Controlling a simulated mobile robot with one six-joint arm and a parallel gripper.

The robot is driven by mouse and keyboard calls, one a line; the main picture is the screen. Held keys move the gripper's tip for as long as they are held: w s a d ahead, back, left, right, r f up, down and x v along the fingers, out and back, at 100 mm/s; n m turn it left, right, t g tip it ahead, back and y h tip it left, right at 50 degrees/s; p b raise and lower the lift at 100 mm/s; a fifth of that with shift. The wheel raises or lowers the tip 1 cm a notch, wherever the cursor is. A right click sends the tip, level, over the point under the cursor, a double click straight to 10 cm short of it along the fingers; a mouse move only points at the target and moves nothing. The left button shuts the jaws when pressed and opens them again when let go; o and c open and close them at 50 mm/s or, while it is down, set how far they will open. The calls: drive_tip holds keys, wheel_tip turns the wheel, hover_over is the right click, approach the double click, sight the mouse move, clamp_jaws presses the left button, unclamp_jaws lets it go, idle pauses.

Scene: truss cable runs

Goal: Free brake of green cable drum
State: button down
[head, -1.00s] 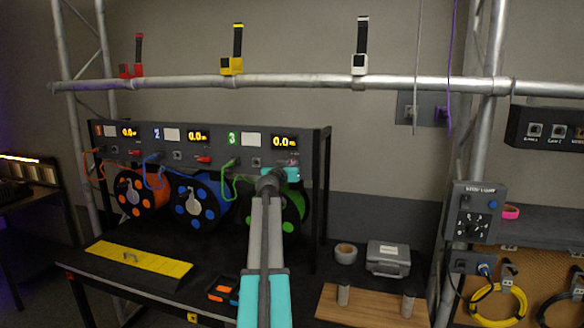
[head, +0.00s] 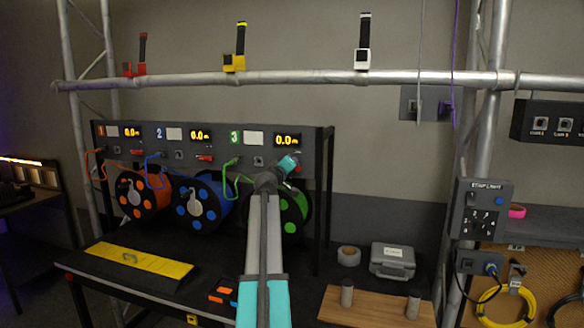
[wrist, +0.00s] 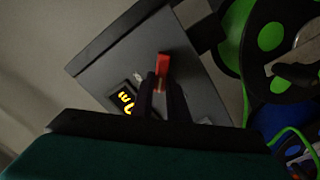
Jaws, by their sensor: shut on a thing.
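The green cable drum (head: 291,214) hangs under panel section 3, partly hidden behind my arm. It also shows at the right of the wrist view (wrist: 258,45), with a grey crank on its face. In the wrist view my gripper (wrist: 161,82) is shut on the red brake lever (wrist: 163,65), whose red end stands out past the dark fingers. In the head view my gripper's teal body (head: 287,164) is tilted up to the right, just below the section 3 display (head: 287,140); the fingers and lever are mostly hidden there.
The orange drum (head: 144,192) and blue drum (head: 198,201) hang to the left, with red levers above them on the panel (head: 180,128). A green cable (head: 228,178) loops beside my arm.

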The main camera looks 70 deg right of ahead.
drive_tip(key=shift+w+f+n+p, duration=0.15)
drive_tip(key=shift+f+n, duration=0.15)
drive_tip(key=shift+n, duration=1.15)
drive_tip(key=shift+f+n+p, duration=0.15)
drive_tip(key=shift+f+n, duration=0.15)
drive_tip(key=shift+n, duration=1.1)
drive_tip(key=shift+w+f+n+p, duration=0.15)
drive_tip(key=shift+f+n, duration=0.15)
drive_tip(key=shift+n, duration=1.15)
drive_tip(key=shift+a, duration=0.1)
drive_tip(key=c, duration=1.7)
unclamp_jaws()
drive_tip(key=shift+r, duration=0.1)
drive_tip(key=a+b, duration=0.1)
drive_tip(key=a, duration=0.3)
drive_tip(key=a+b, duration=0.1)
drive_tip(key=a, duration=0.4)
drive_tip(key=s+a+b, duration=0.1)
drive_tip(key=a, duration=0.3)
drive_tip(key=shift+a, duration=0.4)
drive_tip(key=shift+w, duration=0.15)
